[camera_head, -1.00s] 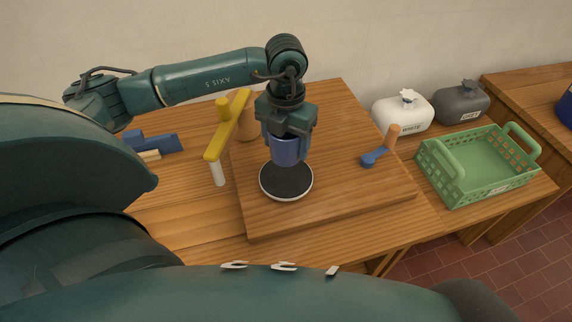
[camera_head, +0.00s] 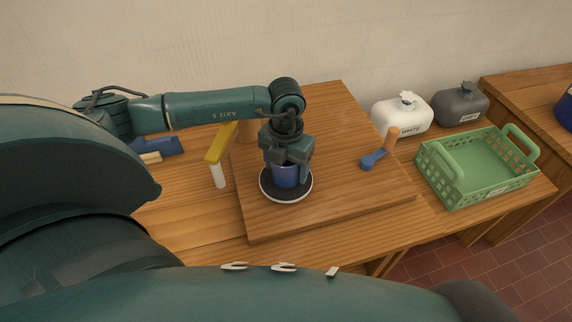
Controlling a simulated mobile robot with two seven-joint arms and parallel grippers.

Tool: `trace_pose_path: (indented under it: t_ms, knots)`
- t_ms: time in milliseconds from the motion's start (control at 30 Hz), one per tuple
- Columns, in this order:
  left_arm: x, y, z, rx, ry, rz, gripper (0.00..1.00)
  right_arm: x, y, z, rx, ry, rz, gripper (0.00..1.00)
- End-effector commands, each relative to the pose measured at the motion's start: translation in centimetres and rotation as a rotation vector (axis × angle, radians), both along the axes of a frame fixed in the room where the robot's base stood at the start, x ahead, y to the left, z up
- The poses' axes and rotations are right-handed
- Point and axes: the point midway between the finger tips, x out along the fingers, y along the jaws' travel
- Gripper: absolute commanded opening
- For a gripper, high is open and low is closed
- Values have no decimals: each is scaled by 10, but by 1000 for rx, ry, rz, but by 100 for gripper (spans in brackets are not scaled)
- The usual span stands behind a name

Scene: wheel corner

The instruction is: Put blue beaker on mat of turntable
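The blue beaker (camera_head: 286,176) is upright at the round dark mat (camera_head: 270,189) of the turntable, which has a pale rim. My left gripper (camera_head: 286,168) reaches down from above with its fingers on both sides of the beaker, shut on it. The beaker's bottom appears to be on the mat or just above it; I cannot tell for sure that they touch. The gripper hides the beaker's top. My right gripper is not in view.
The turntable stands on a raised wooden board (camera_head: 340,200). A yellow bar on a white post (camera_head: 218,175) stands to its left.

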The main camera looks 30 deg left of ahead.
Motion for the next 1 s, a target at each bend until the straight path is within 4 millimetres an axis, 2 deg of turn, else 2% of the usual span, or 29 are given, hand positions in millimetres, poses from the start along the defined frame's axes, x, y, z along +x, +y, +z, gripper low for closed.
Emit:
trace_pose_path:
  t_ms: [33, 200, 433, 567, 667, 1000]
  knots:
    - [0, 0, 0, 0, 0, 0, 75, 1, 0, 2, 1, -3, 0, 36]
    - [0, 0, 0, 0, 0, 0, 88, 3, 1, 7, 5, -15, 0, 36]
    - [0, 0, 2, 0, 0, 0, 88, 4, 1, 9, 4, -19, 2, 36]
    - [1, 0, 10, -1, -3, 0, 88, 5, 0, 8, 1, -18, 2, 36]
    - [1, 0, 25, -1, -5, 1, 88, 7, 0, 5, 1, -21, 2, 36]
    - [1, 0, 97, -1, -5, 0, 88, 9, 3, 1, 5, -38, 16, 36]
